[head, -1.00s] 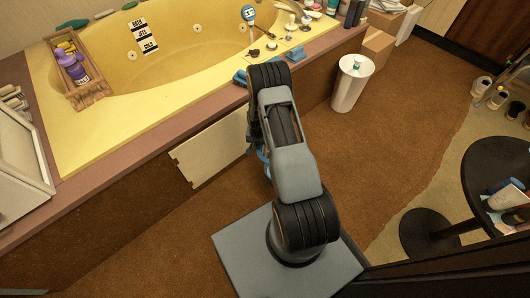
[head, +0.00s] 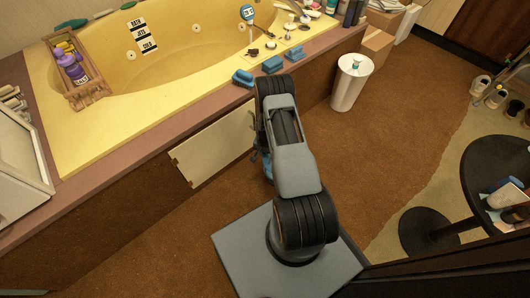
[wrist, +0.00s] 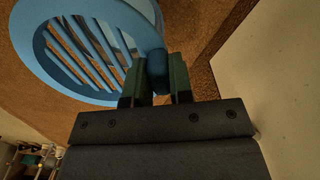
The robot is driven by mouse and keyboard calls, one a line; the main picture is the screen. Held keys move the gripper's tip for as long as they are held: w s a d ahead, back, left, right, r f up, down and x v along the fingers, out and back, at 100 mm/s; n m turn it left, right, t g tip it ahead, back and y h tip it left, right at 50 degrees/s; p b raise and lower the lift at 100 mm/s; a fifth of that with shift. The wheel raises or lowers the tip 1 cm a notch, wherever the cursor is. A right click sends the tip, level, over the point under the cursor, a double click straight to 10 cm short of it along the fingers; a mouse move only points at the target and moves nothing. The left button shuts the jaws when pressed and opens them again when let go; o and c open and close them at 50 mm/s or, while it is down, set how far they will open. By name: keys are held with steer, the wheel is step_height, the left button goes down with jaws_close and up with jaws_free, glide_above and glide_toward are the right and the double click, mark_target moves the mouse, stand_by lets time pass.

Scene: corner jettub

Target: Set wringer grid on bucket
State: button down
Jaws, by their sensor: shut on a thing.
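The wringer grid is a round blue ring with slats across it (wrist: 148,32), filling the upper left of the wrist view. My gripper (wrist: 156,82) is shut on the blue tab at its rim. The grid is tilted in that view, and brown carpet shows through and around it. In the head view my arm hides most of the grid; only a small blue part (head: 267,171) shows beside the arm, low in front of the tub. I cannot make out a bucket in either view.
The tub's pale side panel (head: 215,148) stands left of my arm. Blue blocks (head: 272,64) lie on the tub's edge. A white bin (head: 350,84) stands at the right, and a round black table (head: 497,165) farther right. Brown carpet between them is open.

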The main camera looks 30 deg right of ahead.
steer(key=shift+f+b, duration=3.5)
steer(key=shift+f, duration=0.35)
steer(key=c, duration=0.9)
jaws_free()
steer(key=shift+c, duration=0.2)
steer(key=shift+r, duration=0.1)
step_height(320, 180, up, 14)
steer(key=p, duration=0.6)
